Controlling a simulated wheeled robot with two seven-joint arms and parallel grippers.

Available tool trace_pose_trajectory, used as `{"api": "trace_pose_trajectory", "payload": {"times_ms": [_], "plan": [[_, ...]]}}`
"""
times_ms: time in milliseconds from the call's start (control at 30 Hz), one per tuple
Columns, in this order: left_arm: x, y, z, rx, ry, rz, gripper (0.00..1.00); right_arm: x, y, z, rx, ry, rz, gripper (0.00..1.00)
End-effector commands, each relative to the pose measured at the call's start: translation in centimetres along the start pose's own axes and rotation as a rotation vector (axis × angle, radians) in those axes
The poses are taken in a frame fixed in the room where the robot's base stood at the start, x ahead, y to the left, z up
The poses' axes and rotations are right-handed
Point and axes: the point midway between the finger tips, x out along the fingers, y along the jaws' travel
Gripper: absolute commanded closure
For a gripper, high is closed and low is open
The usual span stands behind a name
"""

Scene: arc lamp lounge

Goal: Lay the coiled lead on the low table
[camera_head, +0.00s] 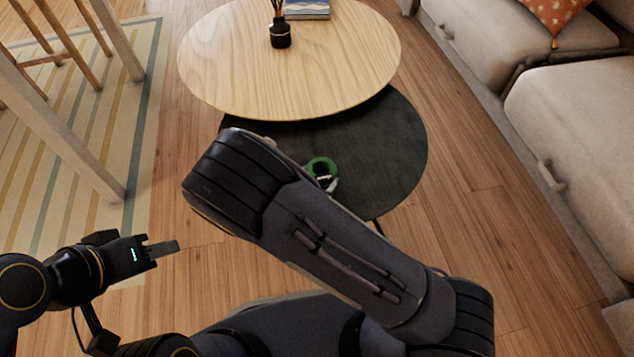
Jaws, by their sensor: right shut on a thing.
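The coiled lead (322,165) is a green ring over the front part of the round black low table (395,135). I cannot tell whether it touches the tabletop. My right gripper (325,181) is shut on the coiled lead; only a small part of it shows at the ring's lower edge, and my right arm hides the rest. My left gripper (172,247) is over the wooden floor at the left, away from both tables. It is seen from the side, so its finger gap is unclear.
A round light wood table (290,75) overlaps the black table at the back, bearing a dark reed holder (280,38) and a book (307,9). A beige sofa (585,120) is at the right. Wooden chair legs (75,45) and a striped rug (85,165) are at the left.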

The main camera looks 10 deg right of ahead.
Motion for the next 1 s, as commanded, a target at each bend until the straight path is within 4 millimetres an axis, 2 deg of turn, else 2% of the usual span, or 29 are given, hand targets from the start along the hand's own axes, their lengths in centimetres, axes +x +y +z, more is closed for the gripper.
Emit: {"api": "trace_pose_trajectory", "payload": {"times_ms": [367,400,567,867,1000], "plan": [[0.3,-0.1,0.1,0.0,0.0,0.0,0.64,0.2,0.0,0.5,0.0,0.001,0.001,0.55],[0.3,-0.1,0.1,0.0,0.0,0.0,0.64,0.2,0.0,0.5,0.0,0.001,0.001,0.3],[0.2,-0.1,0.1,0.0,0.0,0.0,0.64,0.2,0.0,0.4,0.0,0.001,0.0,0.1],[0.1,0.0,0.0,0.0,0.0,0.0,0.64,0.1,0.0,0.2,0.001,0.001,0.0,0.1],[-0.5,0.2,-0.3,0.0,0.0,0.0,0.64,-1.1,-0.1,-0.1,0.0,-0.001,-0.003,0.1]]}}
